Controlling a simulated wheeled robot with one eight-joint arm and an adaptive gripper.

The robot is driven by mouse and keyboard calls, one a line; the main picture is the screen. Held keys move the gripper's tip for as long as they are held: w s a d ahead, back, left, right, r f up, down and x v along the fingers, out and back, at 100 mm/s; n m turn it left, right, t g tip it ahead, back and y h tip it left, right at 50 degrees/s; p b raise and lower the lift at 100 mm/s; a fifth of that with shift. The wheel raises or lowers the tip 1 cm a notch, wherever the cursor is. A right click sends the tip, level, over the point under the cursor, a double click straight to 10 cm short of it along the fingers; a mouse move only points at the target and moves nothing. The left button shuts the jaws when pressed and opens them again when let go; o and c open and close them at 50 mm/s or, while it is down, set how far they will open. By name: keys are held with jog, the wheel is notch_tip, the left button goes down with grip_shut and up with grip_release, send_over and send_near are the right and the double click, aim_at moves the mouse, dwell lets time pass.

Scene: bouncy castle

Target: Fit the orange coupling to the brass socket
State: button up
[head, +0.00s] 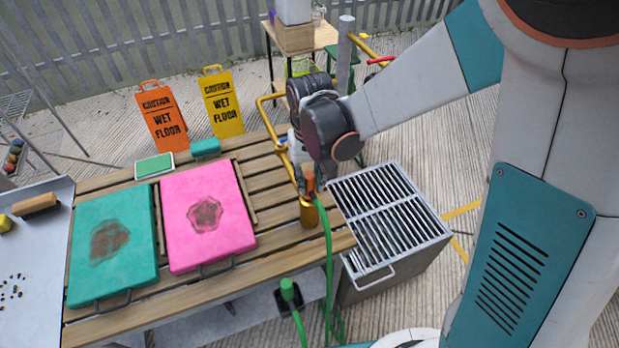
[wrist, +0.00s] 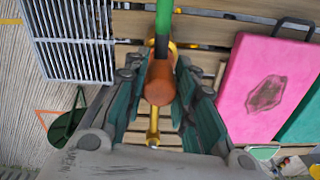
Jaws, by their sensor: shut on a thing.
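The orange coupling (head: 308,182) is held in my gripper (head: 309,178), with a green hose (head: 328,255) running from it down past the table's right end. The brass socket (head: 309,215) stands upright near the right end of the slatted table, just below the coupling in the head view. I cannot tell whether the two touch. In the wrist view the orange coupling (wrist: 160,84) sits between the two fingers of my gripper (wrist: 159,98). A brass rim shows partly behind it, and the coupling hides most of the socket there.
Teal (head: 112,243) and pink (head: 207,216) pads lie on the slatted table (head: 290,258). A yellow pipe (head: 270,115) rises behind my gripper. A metal grated box (head: 390,220) stands to the right. Orange (head: 162,117) and yellow (head: 222,103) caution signs stand behind the table.

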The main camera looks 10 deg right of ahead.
jog(key=shift+f+b, duration=0.95)
jog(key=shift+f, duration=0.2)
dwell(0.5)
jog(key=o, duration=1.1)
jog(key=shift+c, duration=0.2)
jog(key=shift+s+r, duration=0.1)
jog(key=shift+r, duration=3.8)
jog(key=s+d+r+m+t, duration=0.1)
jog(key=s+d+r+t, duration=0.6)
jog(key=s+d, duration=0.5)
notch_tip(320, 180, up, 2)
jog(key=shift+s+d+r, duration=0.2)
jog(key=shift+s+d, duration=0.15)
jog(key=shift+d, duration=0.75)
